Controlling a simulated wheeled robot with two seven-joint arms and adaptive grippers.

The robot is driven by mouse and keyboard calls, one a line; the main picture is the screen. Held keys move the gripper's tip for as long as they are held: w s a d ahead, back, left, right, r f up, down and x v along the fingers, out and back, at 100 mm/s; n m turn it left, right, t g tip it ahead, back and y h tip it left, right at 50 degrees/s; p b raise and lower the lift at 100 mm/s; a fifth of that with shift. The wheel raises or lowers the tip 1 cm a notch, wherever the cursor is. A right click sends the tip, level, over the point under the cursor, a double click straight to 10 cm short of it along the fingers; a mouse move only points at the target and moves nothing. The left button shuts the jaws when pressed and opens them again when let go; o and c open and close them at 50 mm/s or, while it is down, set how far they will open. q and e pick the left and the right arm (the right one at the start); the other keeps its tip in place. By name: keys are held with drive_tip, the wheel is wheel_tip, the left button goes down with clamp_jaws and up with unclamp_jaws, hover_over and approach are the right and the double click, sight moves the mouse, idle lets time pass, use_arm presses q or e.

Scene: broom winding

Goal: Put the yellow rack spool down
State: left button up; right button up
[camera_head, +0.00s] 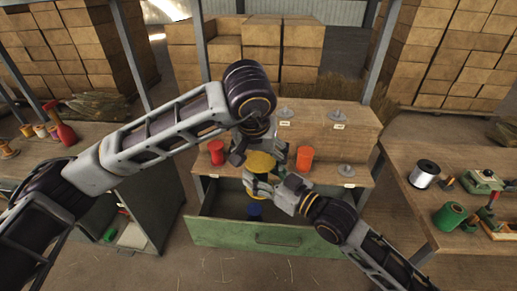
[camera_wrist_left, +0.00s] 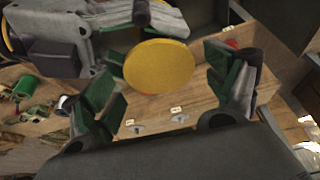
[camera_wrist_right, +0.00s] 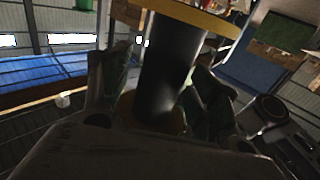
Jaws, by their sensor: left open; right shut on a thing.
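The yellow rack spool (camera_head: 260,162) is held in the air above the open green drawer, in front of the wooden rack (camera_head: 328,115). My right gripper (camera_head: 254,182) is shut on its dark barrel (camera_wrist_right: 172,65); the yellow flange (camera_wrist_right: 195,16) shows in the right wrist view. My left gripper (camera_head: 264,146) is open just above the spool. In the left wrist view the yellow flange's round face (camera_wrist_left: 158,66) lies between the spread left fingers, with a visible gap on at least one side. The spool's lower part is partly hidden by the right gripper.
A red spool (camera_head: 216,152) and an orange spool (camera_head: 305,158) stand on the rack's lower step beside my grippers. Empty grey pegs (camera_head: 346,170) stand nearby. A blue spool (camera_head: 255,211) is in the open drawer (camera_head: 225,234). Benches flank the rack; the right one holds a green spool (camera_head: 450,216).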

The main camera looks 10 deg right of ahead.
use_arm(q)
drive_tip(key=shift+x, duration=1.2)
drive_tip(key=c, duration=1)
drive_tip(key=shift+c, duration=0.7)
use_arm(e)
drive_tip(key=o, duration=1.1)
drive_tip(key=shift+f, duration=0.1)
